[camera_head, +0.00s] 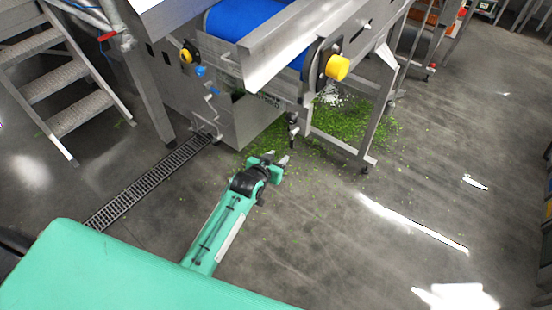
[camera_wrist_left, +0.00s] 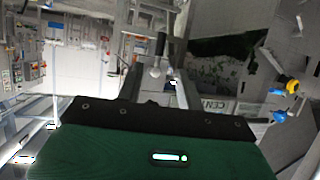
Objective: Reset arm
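My left gripper (camera_head: 276,158) is at the end of the green arm that reaches up from the bottom of the head view. Its two grey fingertips stand apart, and nothing shows between them. It is in front of the steel conveyor machine (camera_head: 240,118), above the floor as seen from the head. In the left wrist view the dark green gripper body (camera_wrist_left: 110,150) fills the bottom. My right arm and right gripper are not in view.
Green leaf scraps (camera_head: 345,125) lie on the floor under the conveyor with the blue belt (camera_head: 245,18). Yellow knobs (camera_head: 337,67) stick out from its frame. Metal steps (camera_head: 75,105) stand at left, near a floor drain grate (camera_head: 145,185). The floor at right is open.

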